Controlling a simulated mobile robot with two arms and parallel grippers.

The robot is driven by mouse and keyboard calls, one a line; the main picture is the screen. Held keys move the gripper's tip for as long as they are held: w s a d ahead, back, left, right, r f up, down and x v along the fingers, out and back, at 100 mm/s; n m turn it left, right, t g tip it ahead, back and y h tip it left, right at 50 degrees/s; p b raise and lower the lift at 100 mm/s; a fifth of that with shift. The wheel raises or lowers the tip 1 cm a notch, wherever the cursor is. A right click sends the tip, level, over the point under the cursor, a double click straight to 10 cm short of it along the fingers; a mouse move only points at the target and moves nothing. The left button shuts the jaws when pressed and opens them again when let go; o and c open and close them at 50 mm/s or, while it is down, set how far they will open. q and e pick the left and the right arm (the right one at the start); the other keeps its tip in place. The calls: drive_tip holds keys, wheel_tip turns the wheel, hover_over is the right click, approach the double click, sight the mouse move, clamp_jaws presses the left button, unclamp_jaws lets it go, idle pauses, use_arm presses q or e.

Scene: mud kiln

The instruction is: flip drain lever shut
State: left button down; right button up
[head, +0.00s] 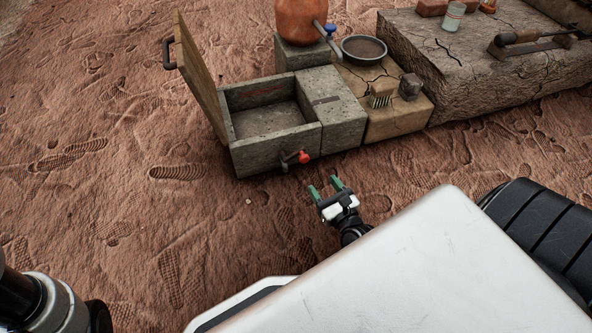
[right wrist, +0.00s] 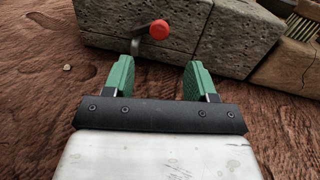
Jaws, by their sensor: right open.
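The drain lever has a red knob (head: 304,157) on a dark metal arm, on the front wall of a grey stone basin (head: 272,147). In the right wrist view the red knob (right wrist: 159,30) shows just beyond and between the fingertips, with a bent metal arm to its left. My right gripper (head: 326,187) is open, with green fingers pointing at the basin front. It is a short way from the lever and apart from it, with nothing between its fingers (right wrist: 158,75). My left gripper is not in view; part of my left arm shows at the lower left.
A wooden lid (head: 200,75) with a dark handle stands open at the basin's left. A clay pot (head: 300,20) with a blue-handled tap, a metal bowl (head: 364,48) and a brush (head: 380,96) stand behind and right. Open mud ground lies left.

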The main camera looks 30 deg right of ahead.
sight(306, 160)
drive_tip(key=w+b, duration=0.1)
drive_tip(key=w, duration=0.2)
drive_tip(key=w+b, duration=0.1)
drive_tip(key=w, duration=0.2)
drive_tip(key=w+b, duration=0.2)
drive_tip(key=w, duration=0.1)
drive_tip(key=shift+w+d+f, duration=0.1)
drive_tip(key=shift+w+d, duration=0.25)
drive_tip(key=shift+w, duration=0.55)
clamp_jaws()
